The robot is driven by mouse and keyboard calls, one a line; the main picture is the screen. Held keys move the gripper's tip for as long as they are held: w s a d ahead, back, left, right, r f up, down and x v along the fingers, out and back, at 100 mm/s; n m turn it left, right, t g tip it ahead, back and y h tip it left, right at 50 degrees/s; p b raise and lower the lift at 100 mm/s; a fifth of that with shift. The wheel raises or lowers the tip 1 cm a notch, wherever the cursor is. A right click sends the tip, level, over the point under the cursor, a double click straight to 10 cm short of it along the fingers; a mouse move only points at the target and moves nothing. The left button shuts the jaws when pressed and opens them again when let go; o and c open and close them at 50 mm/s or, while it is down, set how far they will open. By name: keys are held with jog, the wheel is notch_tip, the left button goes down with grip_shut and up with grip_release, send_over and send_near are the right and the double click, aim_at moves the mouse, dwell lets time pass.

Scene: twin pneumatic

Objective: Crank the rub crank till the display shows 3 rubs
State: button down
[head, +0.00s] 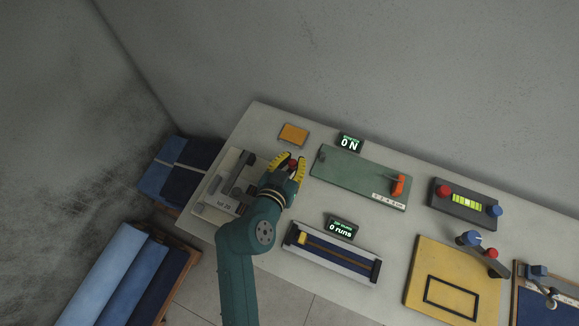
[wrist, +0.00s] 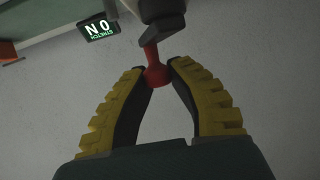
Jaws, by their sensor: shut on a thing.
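My gripper (head: 288,168) is shut on a red ball knob (head: 292,163) at the back of the grey device. In the wrist view, the black-lined yellow fingertips (wrist: 161,70) press on the knob (wrist: 157,76) from both sides. A red stem joins the knob to a dark crank arm (wrist: 157,38). The grey device (head: 215,190) at the bench's left end is partly hidden by my arm and gripper.
A "0 N" display (head: 349,142) stands behind a green plate with an orange part (head: 398,186). A slide track (head: 331,253) lies right of my arm. Blue fabric rolls (head: 115,270) lie below left.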

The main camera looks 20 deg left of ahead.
jog(key=m+h+b, duration=0.2)
jog(key=d+f+m+h+b, duration=0.1)
jog(key=shift+s+f+g+b, duration=0.1)
jog(key=shift+s+g+b, duration=0.25)
jog(key=shift+g+b, duration=0.05)
jog(key=s+m+g+h+p, duration=0.3)
jog(key=m+g+h, duration=0.1)
jog(key=m+g, duration=0.3)
jog(key=s+d+m+g+h+p, duration=0.1)
jog(key=s+m+g+h+p, duration=0.2)
jog(key=m+g+h, duration=0.2)
jog(key=m+g, duration=0.3)
jog(key=m, duration=0.1)
jog(key=shift+s+r+m, duration=0.15)
jog(key=shift+r+m, duration=0.1)
jog(key=shift+m, duration=0.05)
jog(key=shift+s+r+g, duration=0.1)
jog(key=shift+g, duration=0.2)
